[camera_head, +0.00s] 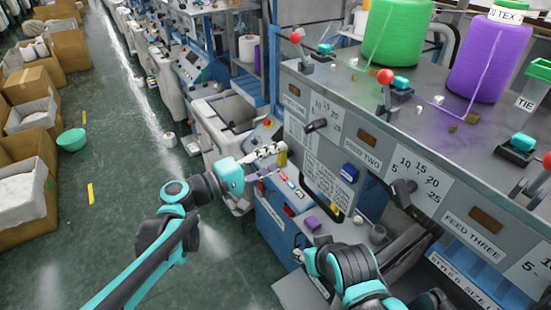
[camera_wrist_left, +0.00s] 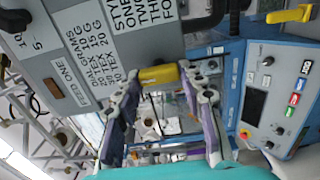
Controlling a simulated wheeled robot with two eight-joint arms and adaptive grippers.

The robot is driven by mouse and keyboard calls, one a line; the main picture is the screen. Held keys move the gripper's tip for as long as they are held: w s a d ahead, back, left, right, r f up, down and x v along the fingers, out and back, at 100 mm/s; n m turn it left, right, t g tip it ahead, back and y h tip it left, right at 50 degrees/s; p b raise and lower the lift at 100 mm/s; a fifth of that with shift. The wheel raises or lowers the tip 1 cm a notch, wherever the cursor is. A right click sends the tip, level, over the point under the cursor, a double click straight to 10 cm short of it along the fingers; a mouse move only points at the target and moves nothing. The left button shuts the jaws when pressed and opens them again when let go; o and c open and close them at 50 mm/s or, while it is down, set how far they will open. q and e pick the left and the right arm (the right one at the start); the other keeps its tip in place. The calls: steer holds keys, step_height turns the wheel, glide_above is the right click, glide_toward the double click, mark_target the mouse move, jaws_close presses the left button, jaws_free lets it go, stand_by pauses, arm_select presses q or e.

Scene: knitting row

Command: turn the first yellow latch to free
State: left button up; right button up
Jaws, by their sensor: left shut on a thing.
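The first yellow latch (camera_head: 283,157) is a small yellow bar at the lower left of the FEED ONE panel. In the left wrist view the latch (camera_wrist_left: 158,75) lies across the top of the gap between my fingers, below the grey panel. My left gripper (camera_head: 268,163) is shut on it, with its light fingers at the latch's two sides, as the left wrist view (camera_wrist_left: 160,95) shows. The contact itself is small and partly hidden by the fingers.
Another yellow latch (camera_head: 335,211) sits lower on the machine; it also shows in the left wrist view (camera_wrist_left: 290,15). A blue control box (camera_head: 285,222) stands below my left gripper. A black dial knob (camera_head: 316,125) juts from the panel.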

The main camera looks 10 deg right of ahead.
stand_by(0.4)
arm_select(q)
steer(key=o, duration=1.2)
steer(key=shift+c, duration=0.2)
steer(key=v, duration=1.2)
